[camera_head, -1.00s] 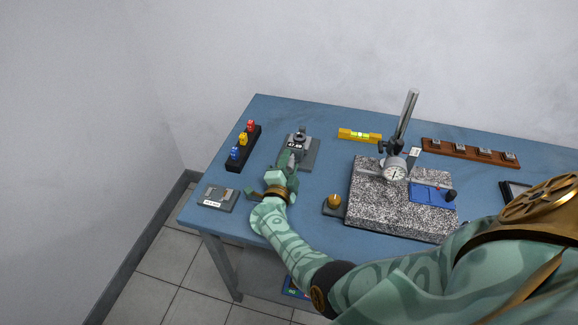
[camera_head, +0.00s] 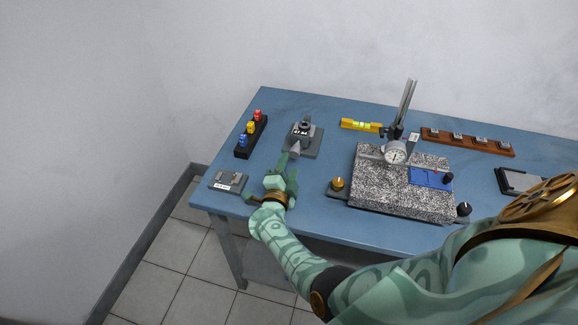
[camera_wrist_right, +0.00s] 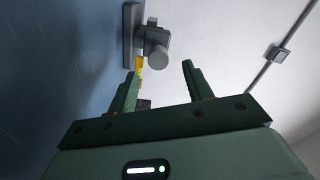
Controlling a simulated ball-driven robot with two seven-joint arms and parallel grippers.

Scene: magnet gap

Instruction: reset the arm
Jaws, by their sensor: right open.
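My right gripper (camera_head: 287,163) is open and empty over the left part of the blue table (camera_head: 310,215). It is just in front of a grey device (camera_head: 303,138) with a small display and a grey cylindrical end. In the right wrist view my open fingers (camera_wrist_right: 160,72) frame empty space, and the grey device (camera_wrist_right: 157,52) is beyond their tips. The fingers look apart from it. My left gripper is not in view.
A dark rack (camera_head: 251,136) with red, yellow and blue pieces and a small grey box (camera_head: 228,182) lie left. A speckled granite block (camera_head: 375,195) with a dial gauge (camera_head: 396,152) stands right. A yellow level (camera_head: 361,125) and brown strip (camera_head: 468,141) lie behind.

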